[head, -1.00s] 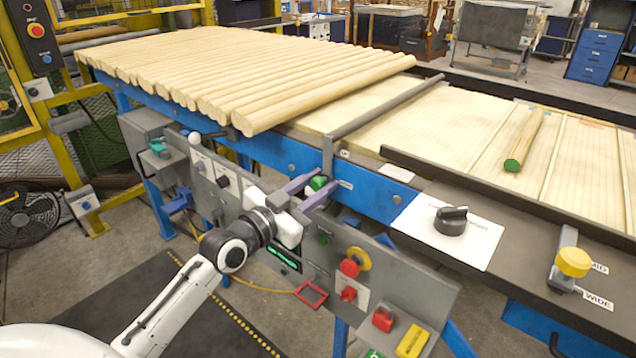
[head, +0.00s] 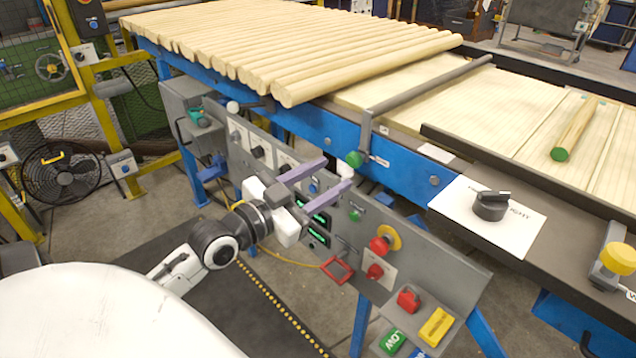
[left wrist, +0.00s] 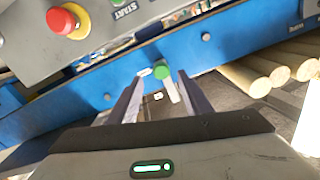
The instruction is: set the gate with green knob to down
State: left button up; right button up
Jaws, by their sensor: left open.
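The gate is a grey bar (head: 430,84) across the line, with a bent arm at its near end. Its green knob (head: 354,158) sits at the lower end of that arm, against the blue rail, beside a small label I cannot read. My left gripper (head: 337,173) is open and empty, its purple fingers pointing at the knob from just in front. In the left wrist view the green knob (left wrist: 160,72) shows beyond and between the fingertips (left wrist: 159,82), apart from them. My right gripper is not in view.
A grey control panel (head: 455,265) with a red stop button (head: 381,245) and switches runs below the rail, close under the gripper. Turned logs (head: 300,88) lie left of the gate. A green-ended log (head: 575,130) lies to the right.

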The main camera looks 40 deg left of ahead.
pick_arm(q)
jog(key=shift+s+a, duration=0.1)
jog(key=shift+s, duration=1.05)
jog(key=s+d+f+g, duration=0.2)
jog(key=s+d+f, duration=0.1)
jog(key=f, duration=0.5)
jog(key=s+d+f+n+g, duration=0.1)
jog(key=s+d+f, duration=0.3)
jog(key=f, duration=0.5)
jog(key=s+d+f+g, duration=0.3)
jog(key=d+f, duration=0.3)
jog(key=f, duration=0.3)
jog(key=shift+s+d+n+g+h, duration=0.2)
jog(key=shift+d+n+g+h, duration=0.1)
jog(key=shift+d+n+g, duration=0.15)
jog(key=s+d+f+g, duration=0.1)
jog(key=s+d+f, duration=0.2)
jog(key=s+d+f+g, duration=0.1)
jog(key=s+d+f, duration=0.2)
jog(key=shift+s+d+g, duration=0.1)
jog(key=shift+d+g, duration=0.15)
jog(key=shift+d, duration=0.15)
